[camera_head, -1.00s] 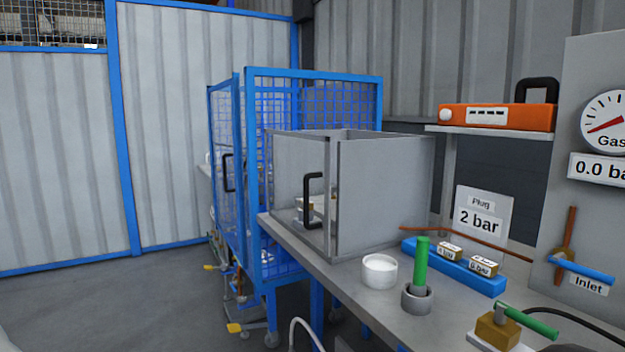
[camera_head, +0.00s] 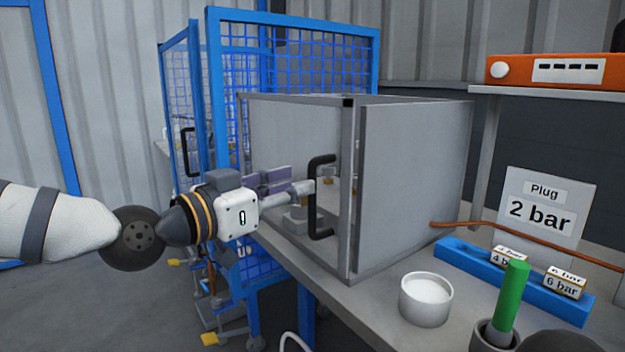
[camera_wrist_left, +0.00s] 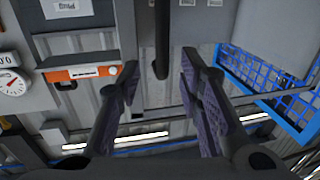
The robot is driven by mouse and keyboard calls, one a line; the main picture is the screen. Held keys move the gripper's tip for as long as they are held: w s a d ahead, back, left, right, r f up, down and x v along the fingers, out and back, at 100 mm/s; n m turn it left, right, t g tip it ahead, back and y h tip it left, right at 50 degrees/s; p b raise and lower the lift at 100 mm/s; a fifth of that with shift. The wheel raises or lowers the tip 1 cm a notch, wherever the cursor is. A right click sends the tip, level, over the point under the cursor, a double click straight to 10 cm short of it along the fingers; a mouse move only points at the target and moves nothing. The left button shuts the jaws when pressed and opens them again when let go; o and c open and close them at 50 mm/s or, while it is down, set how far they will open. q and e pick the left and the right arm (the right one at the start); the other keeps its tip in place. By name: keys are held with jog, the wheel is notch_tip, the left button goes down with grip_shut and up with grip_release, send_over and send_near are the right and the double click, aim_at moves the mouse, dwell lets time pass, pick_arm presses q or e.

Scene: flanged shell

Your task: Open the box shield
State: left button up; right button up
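The box shield (camera_head: 270,135) is the see-through front panel of a grey box on the bench. It looks closed. Its black D-shaped handle (camera_head: 313,210) is upright near the panel's right edge. My left gripper (camera_head: 303,187) reaches in from the left, with its fingertips at the handle. In the left wrist view its two fingers (camera_wrist_left: 158,68) are spread apart, and the dark handle bar (camera_wrist_left: 161,40) shows in the gap between them. I cannot tell whether either finger touches it. My right gripper is not in view.
A white cup (camera_head: 426,300), a green-handled part (camera_head: 512,295) and a blue block rack (camera_head: 462,258) stand on the bench right of the box. A blue mesh cage (camera_head: 292,45) stands behind the box. Open floor (camera_head: 110,310) lies at the left.

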pick_arm(q)
jog(key=x, duration=0.5)
jog(key=shift+w+d+f, duration=0.1)
jog(key=shift+w+d, duration=0.1)
jog(key=shift+w, duration=0.15)
grip_shut()
